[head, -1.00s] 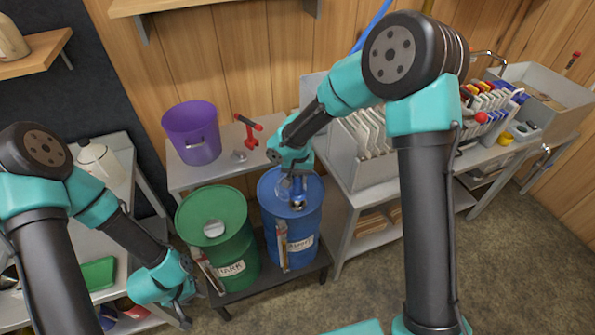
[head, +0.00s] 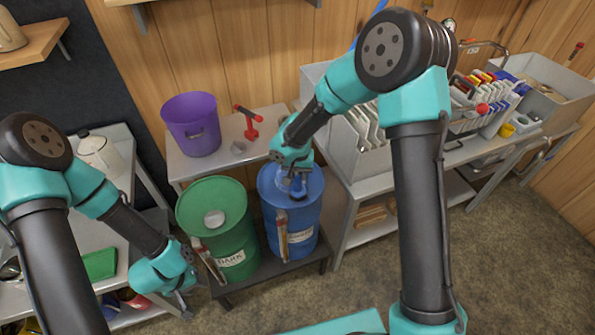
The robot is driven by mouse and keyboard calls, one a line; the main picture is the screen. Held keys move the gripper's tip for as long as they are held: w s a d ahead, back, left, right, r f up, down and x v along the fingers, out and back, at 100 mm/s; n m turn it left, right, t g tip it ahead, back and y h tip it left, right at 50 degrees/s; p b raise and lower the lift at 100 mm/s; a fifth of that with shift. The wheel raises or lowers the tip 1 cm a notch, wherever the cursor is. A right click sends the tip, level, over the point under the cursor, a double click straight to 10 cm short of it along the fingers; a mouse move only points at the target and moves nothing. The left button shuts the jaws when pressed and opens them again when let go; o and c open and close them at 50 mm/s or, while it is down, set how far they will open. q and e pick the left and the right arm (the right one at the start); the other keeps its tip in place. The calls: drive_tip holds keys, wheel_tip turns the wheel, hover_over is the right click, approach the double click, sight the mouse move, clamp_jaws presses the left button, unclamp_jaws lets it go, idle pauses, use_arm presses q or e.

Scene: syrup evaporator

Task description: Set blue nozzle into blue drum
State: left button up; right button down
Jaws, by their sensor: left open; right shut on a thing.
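The blue drum (head: 291,218) stands on a low dark stand, to the right of the green drum. My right gripper (head: 298,190) is over the top of the blue drum, pointing down and shut on the blue nozzle (head: 300,193). The nozzle is small and partly hidden by the gripper; it is at the drum's lid, and I cannot tell whether it sits in the opening. My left gripper (head: 187,300) is open and empty, low at the left, in front of the green drum (head: 219,225).
A grey evaporator with frames (head: 365,125) is at the right. A white kettle (head: 97,152) stands on the left bench. The floor at the right is clear.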

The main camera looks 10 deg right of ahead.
drive_tip(key=shift+f, duration=0.65)
drive_tip(key=shift+c, duration=0.2)
unclamp_jaws()
idle(0.3)
drive_tip(key=shift+r, duration=0.15)
drive_tip(key=shift+r, duration=3.85)
